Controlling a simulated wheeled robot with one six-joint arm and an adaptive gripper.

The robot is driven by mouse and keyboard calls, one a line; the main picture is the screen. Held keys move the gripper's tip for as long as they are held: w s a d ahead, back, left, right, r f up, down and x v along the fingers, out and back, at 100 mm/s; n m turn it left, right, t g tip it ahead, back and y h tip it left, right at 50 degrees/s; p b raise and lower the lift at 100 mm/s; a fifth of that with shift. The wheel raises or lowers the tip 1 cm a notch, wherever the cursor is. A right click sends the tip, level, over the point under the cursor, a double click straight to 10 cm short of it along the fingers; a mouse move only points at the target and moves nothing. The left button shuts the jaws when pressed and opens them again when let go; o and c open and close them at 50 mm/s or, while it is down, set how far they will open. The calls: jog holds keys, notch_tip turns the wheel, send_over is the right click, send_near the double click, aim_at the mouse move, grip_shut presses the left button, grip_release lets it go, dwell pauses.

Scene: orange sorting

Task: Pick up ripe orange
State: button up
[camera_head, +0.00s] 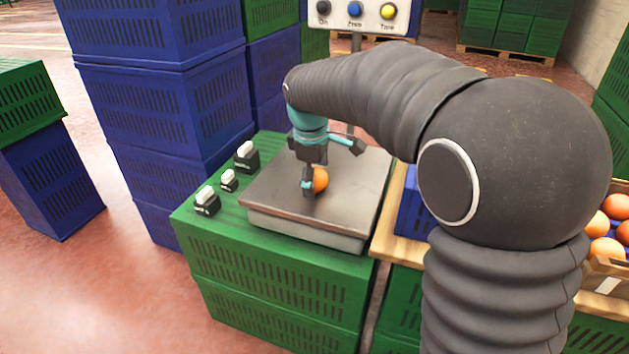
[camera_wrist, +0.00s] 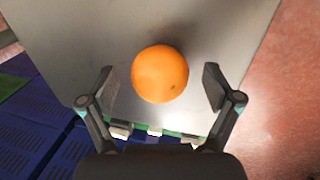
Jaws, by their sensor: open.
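One orange (camera_head: 320,181) sits on the grey metal plate of a scale (camera_head: 270,198). In the wrist view the whole orange (camera_wrist: 160,73) shows, evenly coloured with a small dark spot near its lower side. My gripper (camera_head: 331,172) is over the scale plate, its fingers pointing down at the orange. In the wrist view my gripper (camera_wrist: 163,88) is open, with one finger on each side of the orange and a gap to both. In the head view one finger hides part of the orange.
The scale stands on green crates (camera_head: 270,287), beside several small black-and-white items (camera_head: 207,201). Its panel (camera_head: 357,12) with buttons rises behind. Tall blue crate stacks (camera_head: 150,105) stand left. More oranges (camera_head: 606,225) lie in a crate at the right. My arm hides part of the right side.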

jog(key=shift+f, duration=0.1)
jog(key=c, duration=1.3)
